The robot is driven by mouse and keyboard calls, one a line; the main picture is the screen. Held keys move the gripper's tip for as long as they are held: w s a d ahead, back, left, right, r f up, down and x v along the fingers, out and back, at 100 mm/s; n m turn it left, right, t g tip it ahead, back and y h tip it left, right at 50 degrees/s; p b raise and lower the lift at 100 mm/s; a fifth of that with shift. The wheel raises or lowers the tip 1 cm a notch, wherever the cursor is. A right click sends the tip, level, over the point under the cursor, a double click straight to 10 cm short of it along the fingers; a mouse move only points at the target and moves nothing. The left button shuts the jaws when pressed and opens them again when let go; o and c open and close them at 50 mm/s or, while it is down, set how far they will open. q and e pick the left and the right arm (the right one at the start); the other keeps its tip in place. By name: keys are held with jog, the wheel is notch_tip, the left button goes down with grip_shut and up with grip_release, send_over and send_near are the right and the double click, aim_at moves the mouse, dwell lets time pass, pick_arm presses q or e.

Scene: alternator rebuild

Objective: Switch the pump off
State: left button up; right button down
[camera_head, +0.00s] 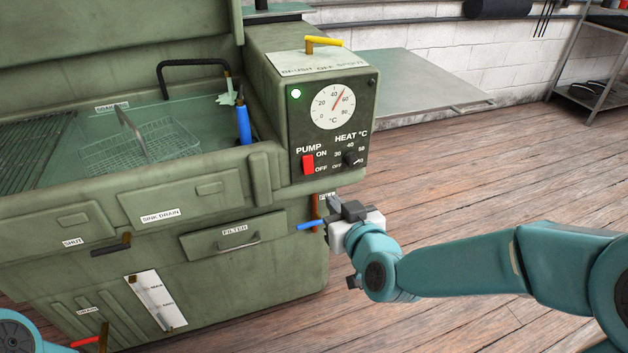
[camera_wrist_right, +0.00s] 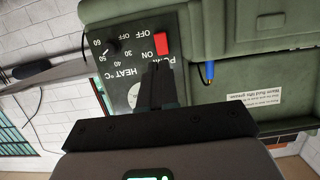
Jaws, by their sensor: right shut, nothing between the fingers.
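The red pump switch (camera_head: 308,164) sits on the front of the green control box, between ON above and OFF below. I cannot tell which way it is pressed. A green lamp (camera_head: 296,93) glows on the same panel. My right gripper (camera_head: 328,232) is shut and empty, below the panel near the cabinet's right edge. In the right wrist view its fingers (camera_wrist_right: 156,84) point toward the panel, and the red switch (camera_wrist_right: 162,42) shows just beyond their tips, seemingly apart from them. My left gripper is out of view; only a piece of my left arm shows at the lower left corner.
The heat knob (camera_head: 351,159) is right of the switch, under a dial gauge (camera_head: 334,106). A blue-handled lever (camera_head: 311,225) is close to my right gripper. A yellow handle (camera_head: 324,41) tops the box. The wooden floor to the right is clear.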

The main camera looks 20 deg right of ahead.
aim_at(308, 164)
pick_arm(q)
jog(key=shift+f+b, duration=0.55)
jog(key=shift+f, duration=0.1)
pick_arm(e)
jog(key=x, duration=1.3)
jog(key=shift+f, duration=0.1)
pick_arm(q)
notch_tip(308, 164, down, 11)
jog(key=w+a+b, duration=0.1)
jog(key=b, duration=1.1)
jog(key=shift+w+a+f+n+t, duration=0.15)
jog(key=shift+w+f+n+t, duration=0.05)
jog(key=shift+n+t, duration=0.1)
pick_arm(e)
jog(key=t, duration=0.1)
jog(key=f+t, duration=0.1)
jog(key=t, duration=0.1)
jog(key=shift+w+f, duration=0.25)
jog(key=shift+w, duration=0.15)
